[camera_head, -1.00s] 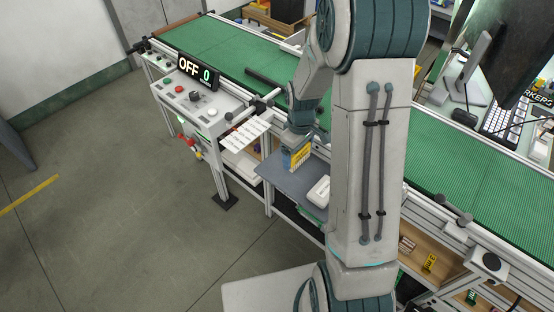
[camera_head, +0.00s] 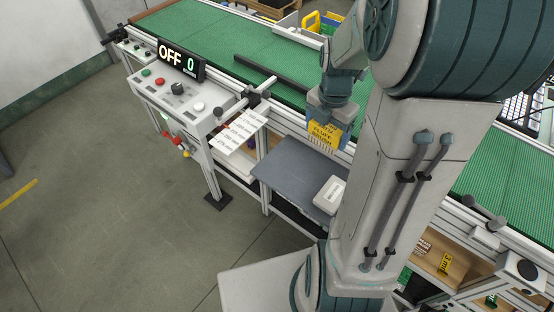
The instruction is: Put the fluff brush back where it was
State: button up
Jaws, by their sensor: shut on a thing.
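The fluff brush (camera_head: 323,134) is a small yellow piece with dark lettering and pale bristles or teeth along its lower edge. My gripper (camera_head: 327,114), grey-blue, is shut on it from above. The brush hangs roughly upright in front of the conveyor's near edge, over the back of the grey side shelf (camera_head: 288,172) in this picture. I cannot tell its exact height or whether it touches anything. The fingertips are partly hidden.
A white box (camera_head: 329,194) lies on the shelf's right part; the shelf's left part is bare. The green conveyor (camera_head: 205,45) runs behind, with a black bar (camera_head: 270,73) across it. The control panel (camera_head: 178,92) reads OFF 0. A printed sheet (camera_head: 240,131) sticks out beside it.

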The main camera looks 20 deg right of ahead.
jog(key=shift+n, duration=0.3)
jog(key=shift+w+a+f, duration=0.1)
jog(key=w+a+f, duration=0.1)
jog(key=a+f, duration=0.1)
jog(key=a, duration=0.1)
jog(key=w+a+f, duration=0.2)
jog(key=a, duration=0.2)
jog(key=w+a+f, duration=0.1)
jog(key=a+f, duration=0.1)
jog(key=a, duration=0.1)
jog(key=shift+w+a+f, duration=0.15)
jog(key=shift+a+f, duration=0.1)
jog(key=shift+f, duration=0.1)
jog(key=shift+f+p, duration=0.3)
jog(key=shift+f, duration=1.7)
jog(key=shift+f, duration=0.2)
jog(key=o, duration=0.9)
jog(key=shift+r, duration=0.1)
